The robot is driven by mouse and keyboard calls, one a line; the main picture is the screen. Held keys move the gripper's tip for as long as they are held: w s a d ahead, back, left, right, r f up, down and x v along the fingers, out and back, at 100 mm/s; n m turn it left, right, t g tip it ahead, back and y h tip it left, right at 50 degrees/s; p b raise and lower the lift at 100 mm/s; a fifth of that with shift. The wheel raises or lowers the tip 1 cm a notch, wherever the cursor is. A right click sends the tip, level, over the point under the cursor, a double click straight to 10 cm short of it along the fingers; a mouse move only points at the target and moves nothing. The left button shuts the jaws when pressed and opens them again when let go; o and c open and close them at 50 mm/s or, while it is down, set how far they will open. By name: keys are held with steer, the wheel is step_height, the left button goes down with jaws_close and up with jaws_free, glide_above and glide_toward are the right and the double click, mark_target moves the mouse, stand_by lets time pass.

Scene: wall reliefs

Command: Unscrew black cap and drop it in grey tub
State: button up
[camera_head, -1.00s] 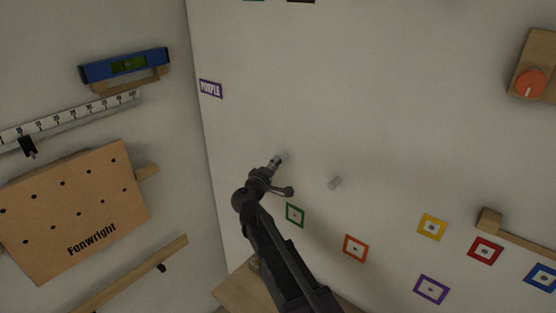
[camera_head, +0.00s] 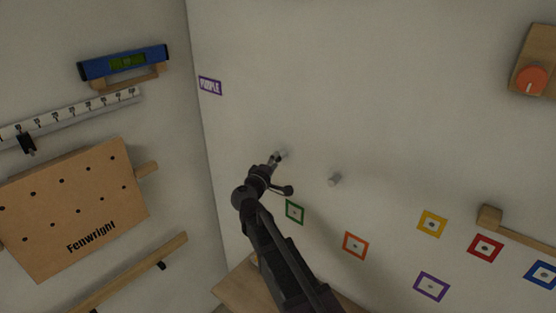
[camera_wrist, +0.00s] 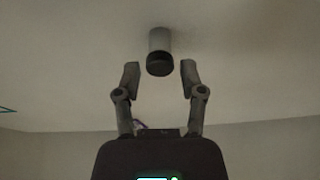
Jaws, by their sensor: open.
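The black cap (camera_wrist: 160,63) is the dark end of a grey cylindrical stub (camera_wrist: 159,40) on the wall, in the wrist view. My gripper (camera_wrist: 160,78) is open, one finger on each side of the cap's line and the fingertips apart from it. The cap sits at or just beyond the fingertips. In the head view my gripper (camera_head: 275,158) is close to the wall stub (camera_head: 283,154), and it mostly hides the cap. No grey tub shows in either view.
Coloured square frames, such as the green one (camera_head: 295,212), lie flat on the wall below. A pegboard block (camera_head: 75,210) and ledges fill the left wall. A wooden surface (camera_head: 238,285) is below.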

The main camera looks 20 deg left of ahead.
steer(key=shift+m+t+h+b, duration=0.4)
steer(key=shift+m+t+b, duration=0.3)
steer(key=shift+m, duration=1.7)
steer(key=shift+f+m, duration=0.1)
steer(key=shift+m, duration=0.2)
steer(key=m+h+b, duration=0.1)
steer(key=m, duration=0.2)
steer(key=m+b, duration=0.1)
steer(key=m, duration=0.2)
steer(key=shift+a+h, duration=0.1)
steer(key=shift+h, duration=0.3)
steer(key=shift+m, duration=0.3)
steer(key=shift+m+h, duration=0.65)
steer(key=shift+m, duration=1.1)
steer(key=shift+m+h, duration=0.65)
steer(key=shift+m, duration=1.1)
steer(key=shift+a, duration=0.1)
